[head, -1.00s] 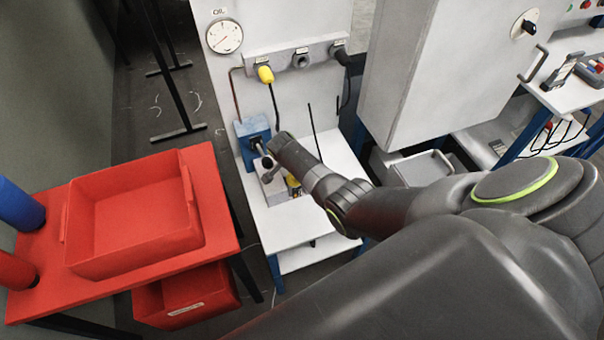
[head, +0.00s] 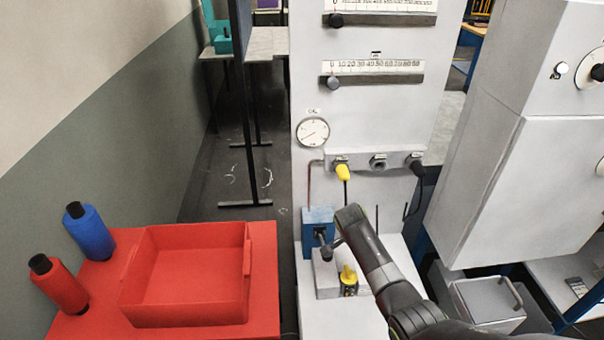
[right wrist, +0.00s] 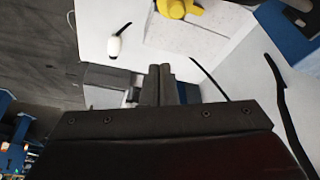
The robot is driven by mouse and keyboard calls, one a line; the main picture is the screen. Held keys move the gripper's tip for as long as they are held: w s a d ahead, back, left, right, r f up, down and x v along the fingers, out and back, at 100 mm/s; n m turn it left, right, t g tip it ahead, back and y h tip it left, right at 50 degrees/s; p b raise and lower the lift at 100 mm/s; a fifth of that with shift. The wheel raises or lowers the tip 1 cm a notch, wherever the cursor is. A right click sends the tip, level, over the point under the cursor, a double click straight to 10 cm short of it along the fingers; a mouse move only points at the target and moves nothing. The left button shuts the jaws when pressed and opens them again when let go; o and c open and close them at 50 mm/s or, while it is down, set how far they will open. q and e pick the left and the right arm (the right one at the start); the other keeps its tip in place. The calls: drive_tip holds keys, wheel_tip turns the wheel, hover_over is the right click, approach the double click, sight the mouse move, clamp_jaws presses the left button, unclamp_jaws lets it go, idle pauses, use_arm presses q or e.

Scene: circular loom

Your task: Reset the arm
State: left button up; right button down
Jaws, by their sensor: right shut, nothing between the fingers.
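My right arm (head: 375,255) comes into the head view from the lower right. Its end is over the small white bench, beside a blue block (head: 318,225) with a dark lever and a yellow-topped part (head: 348,280). The fingers cannot be made out clearly there. In the right wrist view my right gripper (right wrist: 160,75) is shut with its fingers together and empty. A yellow part (right wrist: 180,9) and a small white-and-black piece (right wrist: 114,46) lie beyond the fingertips. My left gripper is in neither view.
A grey panel with a gauge (head: 313,131) and a yellow plug (head: 343,172) stands behind the bench. A large grey cabinet (head: 510,190) stands at right.

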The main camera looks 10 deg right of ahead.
drive_tip(key=s+f+n+t+y, duration=0.15)
drive_tip(key=s+n, duration=0.45)
drive_tip(key=s, duration=1)
drive_tip(key=s+r+n+t, duration=0.1)
drive_tip(key=s+r+n, duration=0.35)
drive_tip(key=s, duration=0.55)
drive_tip(key=s+r+n+t, duration=0.1)
drive_tip(key=s+r+n, duration=0.35)
drive_tip(key=s, duration=0.45)
wheel_tip(320, 180, down, 25)
drive_tip(key=d+g+b, duration=0.1)
drive_tip(key=g+b, duration=0.1)
drive_tip(key=s+a+f+g+y+b, duration=0.1)
drive_tip(key=s+f, duration=1.4)
drive_tip(key=f, duration=0.3)
drive_tip(key=shift+s+a+f+m, duration=0.15)
drive_tip(key=shift+a+m, duration=0.05)
drive_tip(key=shift+m, duration=0.2)
